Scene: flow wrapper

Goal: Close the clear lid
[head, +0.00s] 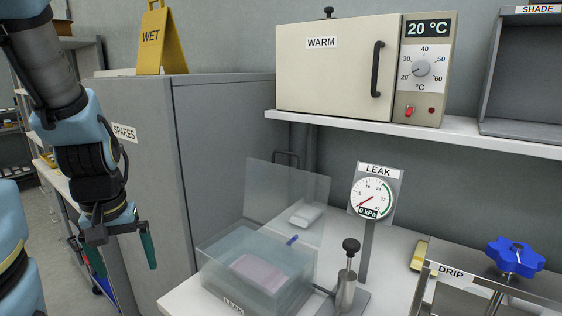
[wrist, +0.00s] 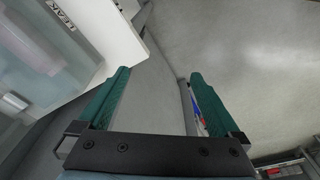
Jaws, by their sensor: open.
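The clear lid (head: 288,194) stands raised at the back of a clear box (head: 215,272) labelled LEAK, on a white bench. A dark handle shows at the lid's top edge. A pale pinkish block (head: 258,272) lies inside the box. My gripper (head: 122,250) hangs to the left of the box, in front of the grey cabinet, apart from the lid. In the wrist view its green fingers (wrist: 160,75) are spread with nothing between them. The box (wrist: 50,75) shows at the wrist view's upper left; the lid cannot be made out clearly there.
A LEAK gauge (head: 371,198) on a post and a black-knobbed pump (head: 347,285) stand right of the box. A shelf (head: 460,134) with a WARM oven (head: 330,70) hangs above. A grey SPARES cabinet (head: 140,180) stands behind my gripper. A DRIP rig (head: 470,280) is at right.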

